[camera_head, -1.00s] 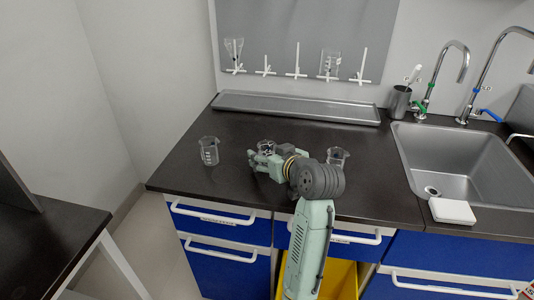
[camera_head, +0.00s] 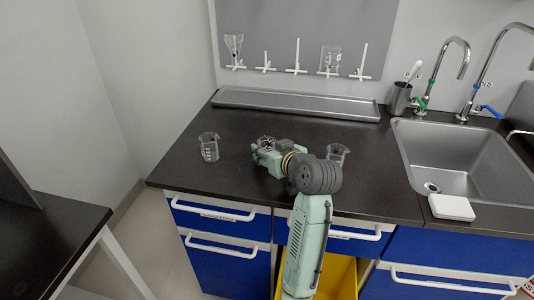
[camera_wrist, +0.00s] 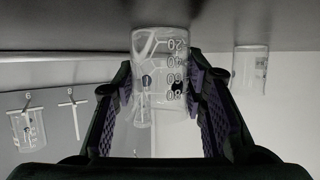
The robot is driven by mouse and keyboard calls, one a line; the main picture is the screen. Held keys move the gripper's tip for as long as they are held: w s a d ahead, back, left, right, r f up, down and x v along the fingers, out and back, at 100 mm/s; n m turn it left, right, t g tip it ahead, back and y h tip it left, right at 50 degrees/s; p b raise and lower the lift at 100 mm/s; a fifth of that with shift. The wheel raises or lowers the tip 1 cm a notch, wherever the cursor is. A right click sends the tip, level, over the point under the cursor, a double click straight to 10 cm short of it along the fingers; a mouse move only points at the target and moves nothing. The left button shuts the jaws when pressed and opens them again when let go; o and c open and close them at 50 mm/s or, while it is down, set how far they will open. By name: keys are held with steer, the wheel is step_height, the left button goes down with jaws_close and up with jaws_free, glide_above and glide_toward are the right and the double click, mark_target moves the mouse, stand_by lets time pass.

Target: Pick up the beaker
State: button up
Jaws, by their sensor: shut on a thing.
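A clear glass beaker (camera_wrist: 160,75) with printed graduations is between the two dark fingers of my gripper (camera_wrist: 162,95) in the wrist view, which shows it upside down. The fingers touch its sides, and my gripper is shut on it. In the head view my gripper (camera_head: 264,150) is over the middle of the dark counter, and only the upper part of the held beaker (camera_head: 266,141) shows there. Whether its base is clear of the counter I cannot tell. Another beaker (camera_head: 209,147) stands to the left, also in the wrist view (camera_wrist: 249,70). A third (camera_head: 338,154) stands to the right, partly behind my arm.
A long grey tray (camera_head: 295,106) lies along the back of the dark counter (camera_head: 230,185). A pegboard (camera_head: 300,35) with hanging glassware is behind it. A sink (camera_head: 450,160) with taps is at right, with a white block (camera_head: 451,207) at its front edge.

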mark_target(264, 138)
steer(key=shift+c, duration=0.6)
steer(key=shift+r, duration=0.15)
steer(key=shift+r+b, duration=0.3)
steer(key=shift+r, duration=0.3)
step_height(264, 138, up, 2)
steer(key=shift+r+b, duration=0.1)
steer(key=shift+b, duration=0.25)
steer(key=s+b, duration=0.1)
steer(key=s, duration=0.3)
steer(key=s+d+b, duration=0.1)
steer(key=s, duration=0.4)
steer(key=s+d+r+b, duration=0.1)
steer(key=s, duration=0.3)
steer(key=shift+s+d, duration=0.1)
steer(key=shift+s, duration=0.2)
steer(key=shift+s+r+b, duration=0.15)
steer(key=shift+s+b, duration=0.95)
steer(key=shift+b, duration=1.65)
